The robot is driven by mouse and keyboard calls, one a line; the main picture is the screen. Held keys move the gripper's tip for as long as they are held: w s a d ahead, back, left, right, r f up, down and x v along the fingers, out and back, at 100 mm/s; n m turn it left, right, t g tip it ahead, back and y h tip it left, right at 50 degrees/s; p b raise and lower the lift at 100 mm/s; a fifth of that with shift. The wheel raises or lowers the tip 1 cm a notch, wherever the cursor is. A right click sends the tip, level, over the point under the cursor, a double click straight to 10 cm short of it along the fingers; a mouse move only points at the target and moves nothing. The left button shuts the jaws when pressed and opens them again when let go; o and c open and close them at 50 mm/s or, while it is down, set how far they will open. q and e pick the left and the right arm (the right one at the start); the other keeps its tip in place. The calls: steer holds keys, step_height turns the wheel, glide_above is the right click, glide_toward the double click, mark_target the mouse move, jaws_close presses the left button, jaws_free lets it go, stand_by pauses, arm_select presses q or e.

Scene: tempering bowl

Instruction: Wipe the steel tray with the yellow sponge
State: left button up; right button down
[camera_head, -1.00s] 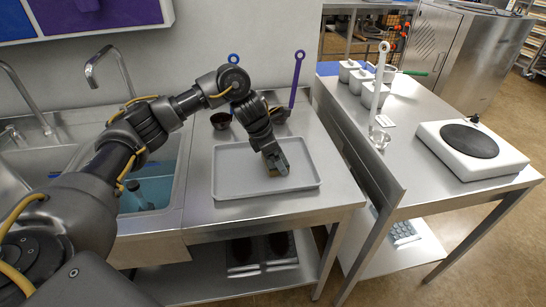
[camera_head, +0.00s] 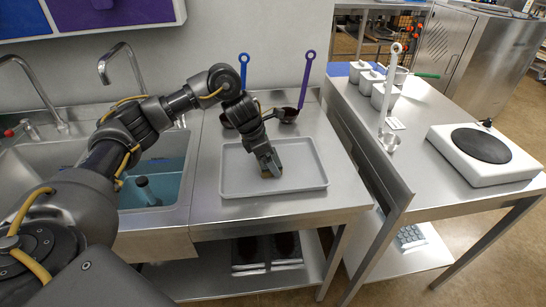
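The steel tray (camera_head: 306,182), shallow and grey with a raised rim, lies flat on the steel counter right of the sink. My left gripper (camera_head: 269,169) reaches down over the middle of the tray, its tips close to the tray floor. A small dull yellow-brown patch of the sponge (camera_head: 267,174) shows between the fingertips; the fingers hide most of it. The gripper looks shut on it. I cannot tell whether the sponge touches the tray. My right gripper is out of view.
A sink (camera_head: 60,155) is to the left. An upright panel (camera_head: 372,160) separates the right table, which holds a hot plate (camera_head: 485,155) and white containers (camera_head: 385,93).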

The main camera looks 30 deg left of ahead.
arm_select(q)
steer(key=shift+s+a+f, duration=0.15)
steer(key=shift+s+a, duration=0.85)
steer(key=shift+a, duration=0.2)
steer(key=shift+a, duration=0.1)
steer(key=shift+s+a, duration=1.1)
steer(key=shift+a, duration=0.3)
steer(key=shift+s+a+b, duration=0.25)
steer(key=shift+s+a, duration=0.25)
steer(key=shift+a, duration=0.25)
steer(key=shift+s+a+b, duration=0.2)
steer(key=shift+s+a, duration=0.3)
steer(key=shift+a, duration=0.2)
steer(key=shift+r, duration=0.2)
step_height(320, 180, up, 6)
steer(key=p, duration=0.6)
